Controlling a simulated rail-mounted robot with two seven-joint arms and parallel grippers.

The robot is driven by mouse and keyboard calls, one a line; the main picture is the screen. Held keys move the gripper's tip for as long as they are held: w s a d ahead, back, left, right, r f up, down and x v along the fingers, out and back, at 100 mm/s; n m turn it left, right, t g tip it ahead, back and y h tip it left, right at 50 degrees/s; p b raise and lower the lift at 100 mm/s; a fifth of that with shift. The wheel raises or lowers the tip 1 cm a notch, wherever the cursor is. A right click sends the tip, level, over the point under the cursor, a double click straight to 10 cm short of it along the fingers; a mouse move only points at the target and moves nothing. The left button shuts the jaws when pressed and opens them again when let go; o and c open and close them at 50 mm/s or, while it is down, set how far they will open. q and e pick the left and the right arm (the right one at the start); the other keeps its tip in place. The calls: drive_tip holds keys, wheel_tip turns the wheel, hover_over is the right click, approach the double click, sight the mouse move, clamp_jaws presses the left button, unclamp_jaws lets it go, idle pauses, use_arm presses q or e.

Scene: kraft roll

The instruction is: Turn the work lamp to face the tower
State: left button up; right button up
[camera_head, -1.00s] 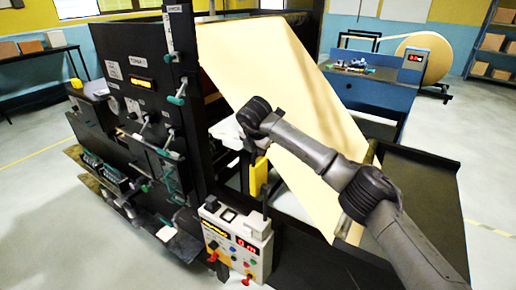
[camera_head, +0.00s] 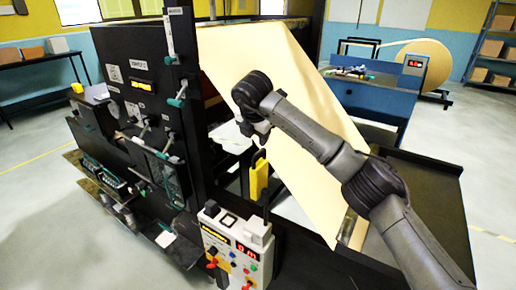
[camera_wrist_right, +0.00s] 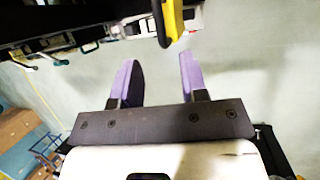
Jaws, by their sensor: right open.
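A yellow piece (camera_head: 259,180) on a thin dark stalk stands behind the control box; it seems to be the work lamp, but I cannot be sure, nor tell which way it faces. In the right wrist view a yellow piece with a dark edge (camera_wrist_right: 174,22) hangs at the top, beyond the fingertips. The tower seems to be the tall black machine frame (camera_head: 180,70) on the left. My right gripper (camera_head: 260,136) is just above the yellow piece. Its purple fingers (camera_wrist_right: 157,62) are apart, with nothing between them. My left gripper is out of view.
A control box (camera_head: 236,243) with knobs and buttons stands low in front. A wide kraft paper sheet (camera_head: 290,90) slopes down behind my right arm. A blue bench (camera_head: 365,98) and a big paper roll (camera_head: 425,62) stand farther back. Open floor lies at the right.

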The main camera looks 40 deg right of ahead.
drive_tip(key=shift+b+v, duration=0.4)
drive_tip(key=shift+v, duration=2.5)
